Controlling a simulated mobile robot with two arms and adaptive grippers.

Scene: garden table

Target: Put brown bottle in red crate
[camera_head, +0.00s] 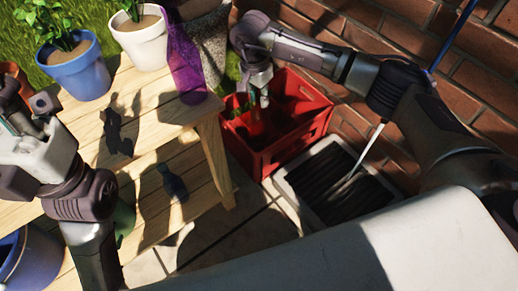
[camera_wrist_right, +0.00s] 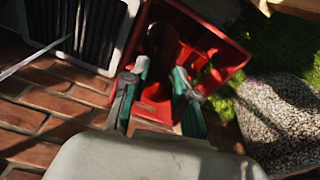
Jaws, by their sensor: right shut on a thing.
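The red crate (camera_head: 285,152) stands on the paving right of the table, against the brick wall. My right gripper (camera_head: 259,98) is over the crate with its fingers pointing down. In the right wrist view, the dark brown bottle (camera_wrist_right: 160,42) shows at the tips of my right gripper (camera_wrist_right: 160,76), with the red crate (camera_wrist_right: 222,50) around and behind it. The gripper is shut on the bottle; shadow hides the bottle's lower end, so I cannot tell whether it touches the crate floor. My left gripper (camera_head: 28,118) is over the table's left side, its fingers unclear.
The wooden table (camera_head: 165,105) holds a blue plant pot (camera_head: 78,75), a white plant pot (camera_head: 143,42) and a purple translucent vase (camera_head: 186,65) near its right edge. A dark drain grate (camera_head: 340,185) lies right of the crate. A dark bottle-like object (camera_head: 172,182) is on the lower shelf.

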